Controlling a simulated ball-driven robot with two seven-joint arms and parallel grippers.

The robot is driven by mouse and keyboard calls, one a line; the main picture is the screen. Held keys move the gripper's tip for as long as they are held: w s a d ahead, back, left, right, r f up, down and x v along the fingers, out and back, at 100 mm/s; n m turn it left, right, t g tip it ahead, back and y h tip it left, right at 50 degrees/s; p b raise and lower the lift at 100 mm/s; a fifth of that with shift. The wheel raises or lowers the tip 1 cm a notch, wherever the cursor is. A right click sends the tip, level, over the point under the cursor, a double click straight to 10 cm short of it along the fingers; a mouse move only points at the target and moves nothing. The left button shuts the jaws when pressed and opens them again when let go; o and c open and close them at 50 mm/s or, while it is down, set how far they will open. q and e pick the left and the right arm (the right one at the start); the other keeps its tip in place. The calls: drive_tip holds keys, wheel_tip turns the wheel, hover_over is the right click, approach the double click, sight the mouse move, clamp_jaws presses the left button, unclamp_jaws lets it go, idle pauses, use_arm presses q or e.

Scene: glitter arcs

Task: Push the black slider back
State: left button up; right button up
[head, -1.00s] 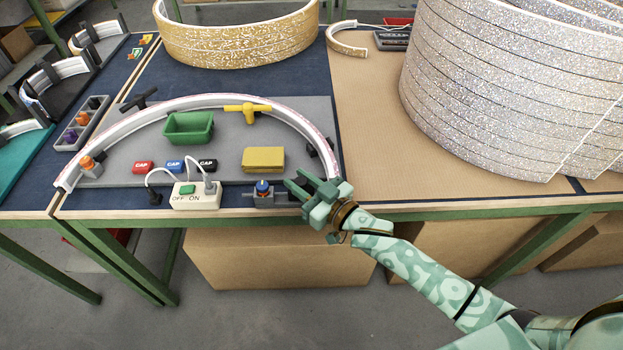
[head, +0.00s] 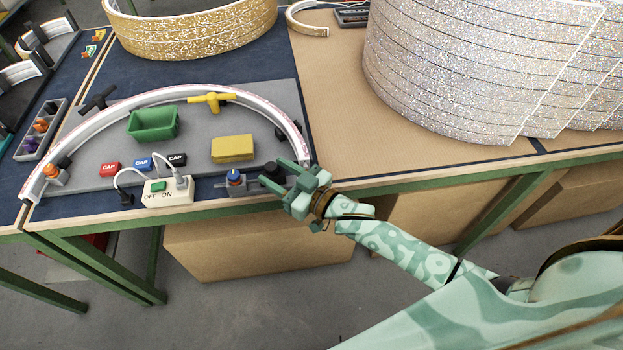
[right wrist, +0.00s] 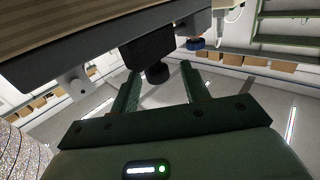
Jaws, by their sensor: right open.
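The black slider (head: 272,171) is a dark block with a round knob at the right end of a small grey rail, near the table's front edge. My right gripper (head: 269,170) is open at the slider, its two fingers pointing left in the head view. In the right wrist view the slider (right wrist: 147,50) hangs from the top of the picture, its knob near and between the fingertips of the right gripper (right wrist: 160,71). I cannot tell whether the fingers touch it. The nearer finger partly covers the slider in the head view. My left gripper is not in view.
A blue knob (head: 234,177) stands left of the slider, and a white OFF/ON switch box (head: 167,196) with cables is farther left. A yellow block (head: 232,148) and green bin (head: 152,123) lie behind. The table's green front edge (head: 400,186) runs beneath my arm.

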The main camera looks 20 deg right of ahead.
drive_tip(key=p+v, duration=0.2)
drive_tip(key=v, duration=1.1)
drive_tip(key=shift+s, duration=0.2)
drive_tip(key=shift+d+r, duration=0.1)
